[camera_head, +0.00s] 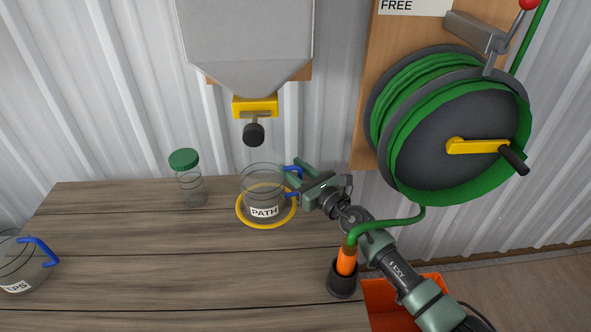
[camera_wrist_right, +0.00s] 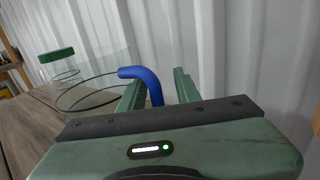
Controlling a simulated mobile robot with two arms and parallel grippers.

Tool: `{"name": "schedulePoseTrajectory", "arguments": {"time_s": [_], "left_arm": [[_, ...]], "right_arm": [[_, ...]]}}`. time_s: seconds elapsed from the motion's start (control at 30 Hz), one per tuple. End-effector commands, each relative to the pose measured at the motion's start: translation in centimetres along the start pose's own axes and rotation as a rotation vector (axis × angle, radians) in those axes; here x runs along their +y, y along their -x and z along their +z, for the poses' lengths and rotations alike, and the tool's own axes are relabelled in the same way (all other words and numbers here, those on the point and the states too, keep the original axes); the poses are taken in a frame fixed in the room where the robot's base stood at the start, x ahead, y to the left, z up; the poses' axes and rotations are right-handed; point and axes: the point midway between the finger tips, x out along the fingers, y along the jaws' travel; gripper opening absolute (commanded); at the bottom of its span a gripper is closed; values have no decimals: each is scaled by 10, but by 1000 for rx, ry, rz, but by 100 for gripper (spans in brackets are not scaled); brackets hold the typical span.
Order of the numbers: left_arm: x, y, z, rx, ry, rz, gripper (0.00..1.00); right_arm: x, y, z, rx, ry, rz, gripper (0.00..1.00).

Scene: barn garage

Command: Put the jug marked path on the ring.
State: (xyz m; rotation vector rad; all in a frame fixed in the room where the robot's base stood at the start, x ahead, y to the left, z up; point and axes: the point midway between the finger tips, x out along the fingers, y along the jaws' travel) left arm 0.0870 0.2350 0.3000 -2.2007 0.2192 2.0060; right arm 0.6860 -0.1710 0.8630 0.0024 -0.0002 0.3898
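The clear jug marked PATH (camera_head: 264,190) stands upright on the table, within the yellow ring (camera_head: 239,213) that shows around its base. Its blue handle (camera_head: 293,171) points right, toward my right gripper (camera_head: 303,180). In the right wrist view, the blue handle (camera_wrist_right: 152,84) lies between the fingers of my right gripper (camera_wrist_right: 160,85). The fingers are apart, with a gap showing beside the handle. My left gripper is out of view.
A green-lidded jar (camera_head: 190,184) stands left of the jug. Another blue-handled jug (camera_head: 22,262), label partly cut off, is at the far left. A hopper (camera_head: 245,45) with a yellow outlet hangs above. An orange nozzle (camera_head: 347,261) stands in a black holder beside my right arm.

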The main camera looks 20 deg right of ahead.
Motion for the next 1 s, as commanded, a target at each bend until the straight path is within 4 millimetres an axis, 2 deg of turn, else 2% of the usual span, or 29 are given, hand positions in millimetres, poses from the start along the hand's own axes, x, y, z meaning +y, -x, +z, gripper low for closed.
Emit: {"name": "schedulePoseTrajectory", "arguments": {"time_s": [0.1, 0.17, 0.5, 0.7, 0.83, 1.0], "left_arm": [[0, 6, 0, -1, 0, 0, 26], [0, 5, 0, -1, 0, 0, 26], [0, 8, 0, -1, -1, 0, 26], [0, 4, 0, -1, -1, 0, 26], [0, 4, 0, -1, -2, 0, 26], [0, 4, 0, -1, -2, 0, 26]], "right_arm": [[0, 0, 6, -1, 0, 0, 33], [0, 8, 3, 3, 1, -1, 33], [0, 78, 1, 3, 1, 0, 33], [0, 109, 2, 1, 0, -1, 33], [0, 118, 3, 0, 1, 0, 33], [0, 120, 4, -1, 0, 0, 33]]}}
